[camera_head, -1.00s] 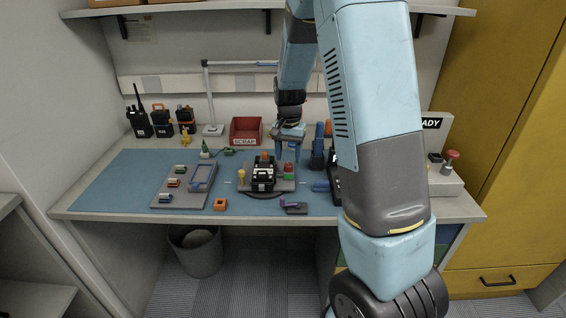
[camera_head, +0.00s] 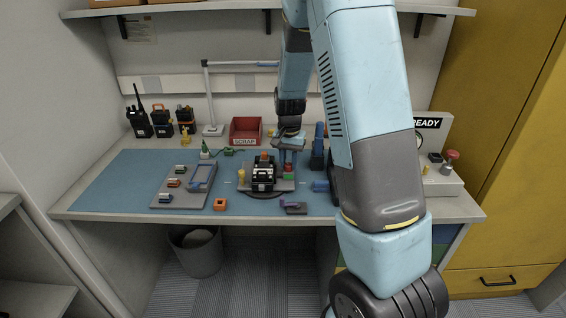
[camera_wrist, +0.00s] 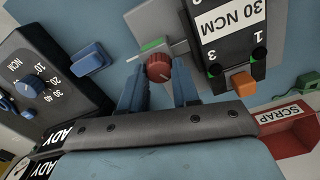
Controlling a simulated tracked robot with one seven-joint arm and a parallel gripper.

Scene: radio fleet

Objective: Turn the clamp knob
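The red ribbed clamp knob (camera_wrist: 159,68) stands beside a black block labelled 30 NCM (camera_wrist: 228,28) in the wrist view, with a green strip close by. In the head view the block (camera_head: 263,176) sits on a grey fixture plate on the blue mat, and the knob (camera_head: 289,168) is partly covered by my fingers. My gripper (camera_wrist: 158,84) is open, with one blue finger on each side of the knob. I cannot tell whether the fingers touch it. My gripper (camera_head: 288,158) points down over the right side of the fixture in the head view.
A dark box with a blue NCM dial (camera_wrist: 33,86) is close on the left in the wrist view. A red scrap bin (camera_head: 246,130) stands behind the fixture. A grey parts tray (camera_head: 180,201) lies left. Several radios (camera_head: 161,122) stand at the back left.

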